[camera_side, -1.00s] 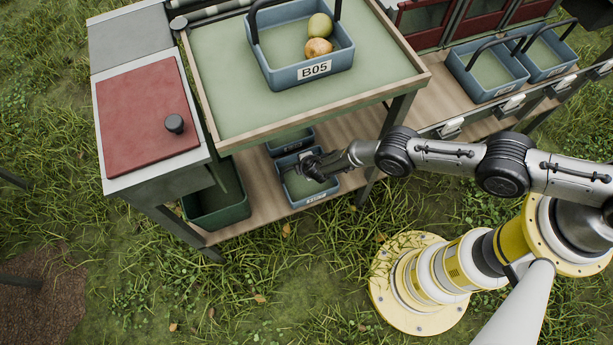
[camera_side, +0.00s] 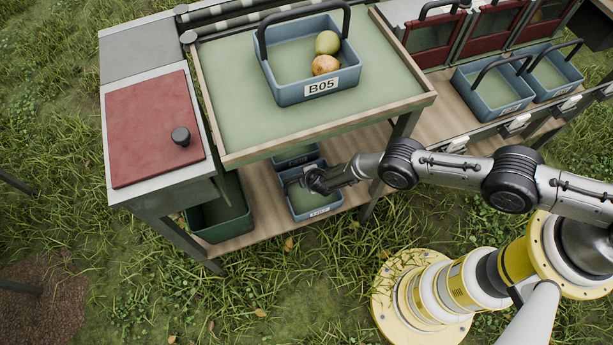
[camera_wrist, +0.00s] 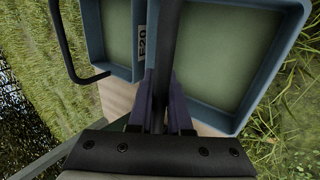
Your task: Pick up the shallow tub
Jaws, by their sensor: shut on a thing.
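The shallow tub is a low blue tub (camera_side: 313,203) with a green inside and a dark handle, on the lower wooden shelf. It also shows in the wrist view (camera_wrist: 272,70), just right of my fingers. My gripper (camera_side: 314,181) is at this tub, under the upper table's front edge. In the wrist view, my gripper (camera_wrist: 166,88) has its fingers close together on the dark handle bar. The tub seems to rest on the shelf; its underside is hidden.
Another blue tub (camera_side: 297,156) stands behind it, partly under the table. A dark green bin (camera_side: 228,222) is left on the shelf. Above, the table's wooden rim (camera_side: 330,131) is close. Tub B05 (camera_side: 322,88) holds two round fruits. More blue tubs (camera_side: 492,98) stand right.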

